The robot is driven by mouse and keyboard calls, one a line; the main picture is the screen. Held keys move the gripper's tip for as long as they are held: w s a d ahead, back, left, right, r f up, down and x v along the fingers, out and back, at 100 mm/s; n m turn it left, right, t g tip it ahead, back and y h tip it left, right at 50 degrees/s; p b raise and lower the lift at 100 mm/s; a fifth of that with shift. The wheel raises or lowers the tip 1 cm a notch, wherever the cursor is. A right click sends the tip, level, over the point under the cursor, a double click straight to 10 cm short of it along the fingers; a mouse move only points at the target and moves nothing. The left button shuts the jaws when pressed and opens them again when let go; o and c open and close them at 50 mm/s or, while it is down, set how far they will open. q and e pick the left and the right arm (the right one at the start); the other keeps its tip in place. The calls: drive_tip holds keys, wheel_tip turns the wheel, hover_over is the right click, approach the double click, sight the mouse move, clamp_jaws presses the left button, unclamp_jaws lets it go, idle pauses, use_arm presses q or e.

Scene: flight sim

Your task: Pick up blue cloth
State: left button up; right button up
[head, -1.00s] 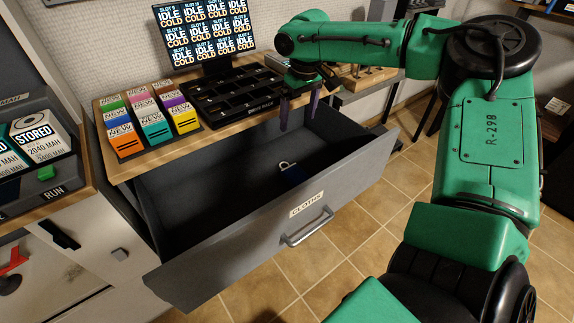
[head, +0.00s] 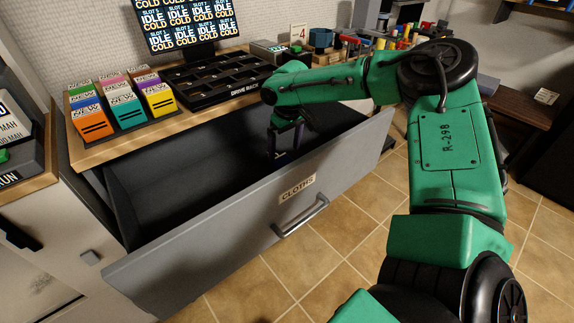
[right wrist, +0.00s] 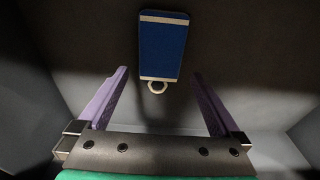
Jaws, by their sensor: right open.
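The blue cloth (right wrist: 162,47) lies on the drawer's floor in the right wrist view. It has pale bands at both ends and a pale loop at the near end. In the head view only a small bit of it (head: 281,156) shows beside my fingers. My right gripper (right wrist: 158,100) is open and empty, its purple fingers spread, with the cloth ahead of and between the fingertip lines. In the head view the right gripper (head: 285,142) reaches down into the open drawer (head: 205,248), labelled CLOTHS. My left gripper is not in view.
The drawer's front panel and side walls surround the gripper. A wooden counter (head: 90,152) above holds colourful NEW boxes (head: 124,108), a black slotted rack (head: 215,82) and a screen (head: 187,22). The left part of the drawer looks empty.

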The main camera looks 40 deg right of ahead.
drive_tip(key=f, duration=0.4)
drive_tip(key=shift+w+f+b, duration=0.3)
drive_tip(key=shift+f+b, duration=0.05)
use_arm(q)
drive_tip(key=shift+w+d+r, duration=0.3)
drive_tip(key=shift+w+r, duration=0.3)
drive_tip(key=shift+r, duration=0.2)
use_arm(e)
drive_tip(key=shift+r, duration=0.15)
drive_tip(key=c, duration=1.2)
drive_tip(key=shift+o, duration=0.2)
drive_tip(key=shift+r, duration=0.35)
wheel_tip(320, 180, up, 17)
drive_tip(key=p, duration=0.4)
wheel_tip(320, 180, up, 10)
drive_tip(key=p, duration=0.3)
hover_over(283, 161)
drive_tip(key=shift+s+r, duration=0.2)
drive_tip(key=o, duration=0.6)
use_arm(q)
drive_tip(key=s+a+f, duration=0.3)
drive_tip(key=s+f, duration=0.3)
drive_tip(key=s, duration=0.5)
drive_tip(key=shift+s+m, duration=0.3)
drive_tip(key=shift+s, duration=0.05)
use_arm(e)
drive_tip(key=c, duration=0.4)
